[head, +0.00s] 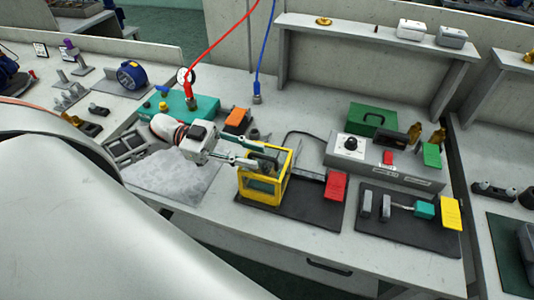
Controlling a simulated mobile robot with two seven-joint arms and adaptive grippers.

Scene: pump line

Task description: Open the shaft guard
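A yellow box-like frame (287,183), which looks like the shaft guard, stands on a dark mat (318,212) in the middle of the bench. It has open or see-through sides, and a teal part (258,186) shows inside it. My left gripper (262,155) reaches in from the left at the top of the frame. Its two fingers are spread apart, with their dark tips over or at the frame's upper edge. I cannot tell whether they touch it. The fingers hide part of the frame's top. My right gripper is not in view.
A red block (336,186) stands right of the frame. A grey control box (385,160) with a knob is behind. A second mat (395,232) holds a teal part and a yellow plate (447,213). A teal case (190,110) and red hose (228,36) are behind my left arm.

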